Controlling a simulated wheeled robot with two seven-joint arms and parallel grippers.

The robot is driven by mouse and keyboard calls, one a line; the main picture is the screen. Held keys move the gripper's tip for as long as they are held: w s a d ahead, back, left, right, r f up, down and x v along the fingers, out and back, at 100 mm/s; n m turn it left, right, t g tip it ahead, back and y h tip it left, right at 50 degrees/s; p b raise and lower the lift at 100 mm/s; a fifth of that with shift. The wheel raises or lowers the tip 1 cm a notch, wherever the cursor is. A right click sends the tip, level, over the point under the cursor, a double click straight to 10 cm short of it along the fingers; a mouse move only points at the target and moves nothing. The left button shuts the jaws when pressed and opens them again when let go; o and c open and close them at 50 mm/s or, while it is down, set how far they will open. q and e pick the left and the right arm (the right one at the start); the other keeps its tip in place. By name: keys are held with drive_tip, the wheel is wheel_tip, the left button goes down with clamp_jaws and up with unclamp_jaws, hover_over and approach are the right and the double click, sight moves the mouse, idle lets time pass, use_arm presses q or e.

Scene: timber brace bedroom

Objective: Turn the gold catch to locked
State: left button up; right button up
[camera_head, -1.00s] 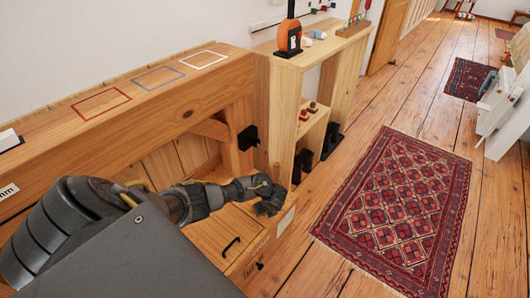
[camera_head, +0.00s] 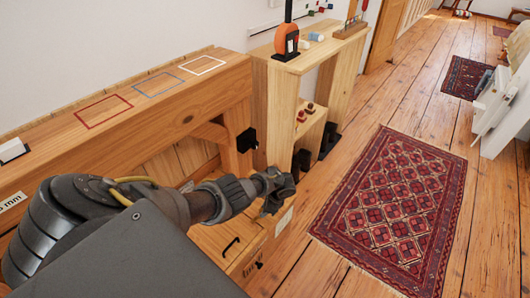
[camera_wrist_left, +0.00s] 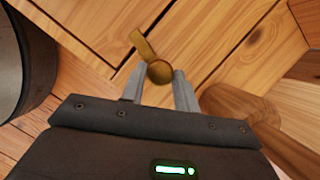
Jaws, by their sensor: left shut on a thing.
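The gold catch (camera_wrist_left: 159,72) shows in the left wrist view as a round knob with a flat arm slanting up and left, on a pale wooden face. My left gripper (camera_wrist_left: 158,80) is shut on the catch, with one finger on each side of the round knob. In the head view my left gripper (camera_head: 279,190) is at the end of the dark arm, at the right end of the timber bench; the catch itself is hidden there. My right gripper is not in view.
The wooden bench (camera_head: 140,122) runs along the wall, with red, blue and white outlined squares on top. A drawer handle (camera_head: 231,247) is below the arm. A wooden shelf unit (camera_head: 283,115) stands beyond. A patterned red rug (camera_head: 395,200) lies on open floor.

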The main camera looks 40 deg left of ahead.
use_arm(q)
drive_tip(key=shift+f+n+g+h+b, duration=0.1)
drive_tip(key=shift+n+g+h+b, duration=0.3)
drive_tip(key=shift+n, duration=0.9)
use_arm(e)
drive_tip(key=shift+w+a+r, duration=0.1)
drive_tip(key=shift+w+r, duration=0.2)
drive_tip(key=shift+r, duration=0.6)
use_arm(q)
drive_tip(key=shift+n, duration=0.3)
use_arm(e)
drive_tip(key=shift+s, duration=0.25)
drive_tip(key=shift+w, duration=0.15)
use_arm(q)
drive_tip(key=o, duration=1)
drive_tip(key=shift+w, duration=0.1)
drive_tip(key=shift+c, duration=0.2)
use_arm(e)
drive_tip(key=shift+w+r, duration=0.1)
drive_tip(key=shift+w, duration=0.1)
use_arm(q)
drive_tip(key=shift+r, duration=0.2)
